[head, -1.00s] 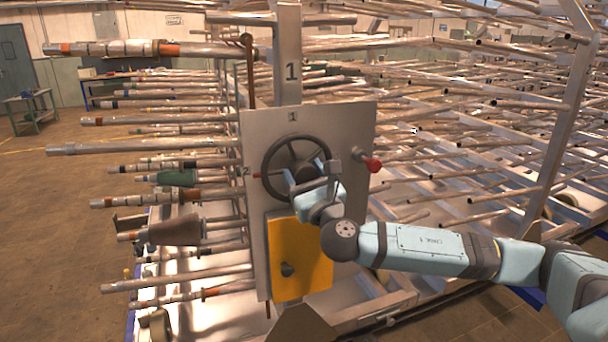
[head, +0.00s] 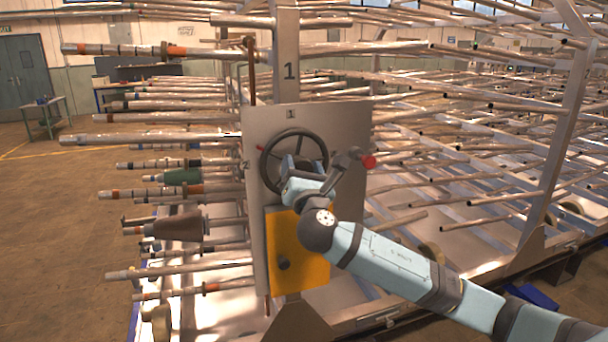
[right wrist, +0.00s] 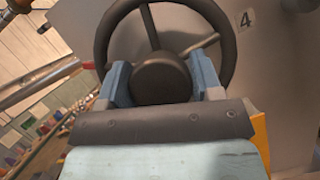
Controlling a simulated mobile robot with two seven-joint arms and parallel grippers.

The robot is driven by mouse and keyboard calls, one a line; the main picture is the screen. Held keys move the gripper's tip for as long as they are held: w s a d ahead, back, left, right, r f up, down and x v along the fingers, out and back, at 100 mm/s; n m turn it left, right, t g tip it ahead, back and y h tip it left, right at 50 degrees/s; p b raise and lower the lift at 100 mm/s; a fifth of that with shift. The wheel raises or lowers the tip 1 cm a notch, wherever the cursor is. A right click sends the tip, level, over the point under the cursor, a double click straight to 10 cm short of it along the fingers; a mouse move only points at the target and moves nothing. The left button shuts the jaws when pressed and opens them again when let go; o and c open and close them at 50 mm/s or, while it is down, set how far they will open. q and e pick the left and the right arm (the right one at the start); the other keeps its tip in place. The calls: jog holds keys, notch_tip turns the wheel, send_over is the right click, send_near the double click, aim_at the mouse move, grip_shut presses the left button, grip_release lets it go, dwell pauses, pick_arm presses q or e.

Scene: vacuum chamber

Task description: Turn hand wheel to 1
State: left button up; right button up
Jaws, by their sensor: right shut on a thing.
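The dark hand wheel (head: 295,131) is on a grey upright panel (head: 350,125) in the head view. A "1" (head: 290,114) is marked above the wheel and a "2" (head: 247,164) left of it. A small red pointer tip (head: 260,147) shows at the wheel's upper left, between the two marks. My right gripper (head: 298,166) is at the wheel's middle. In the right wrist view its two blue fingers (right wrist: 161,85) are shut on the round dark hub (right wrist: 160,72) inside the rim (right wrist: 103,35). A "4" (right wrist: 246,20) shows there too. My left gripper is out of view.
A yellow plate (head: 298,262) with a dark knob (head: 283,263) is below. Racks of pipes (head: 170,138) surround the panel. Open floor (head: 45,240) lies at the left.

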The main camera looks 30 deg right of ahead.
jog(key=m+g+h, duration=0.1)
jog(key=m, duration=0.1)
jog(key=shift+m, duration=0.4)
jog(key=m+g+h, duration=0.1)
jog(key=m, duration=0.3)
jog(key=shift+m+g+h+p, duration=0.3)
jog(key=shift+m+g+h, duration=0.1)
jog(key=m, duration=0.2)
jog(key=m+g+p, duration=0.1)
jog(key=m, duration=0.1)
jog(key=shift+d+g, duration=0.15)
jog(key=shift+g, duration=0.15)
jog(key=shift+f+m+g+p, duration=0.1)
jog(key=shift+m+g+p, duration=0.55)
jog(key=shift+m, duration=0.85)
jog(key=o, duration=1.3)
jog(key=shift+c, duration=0.2)
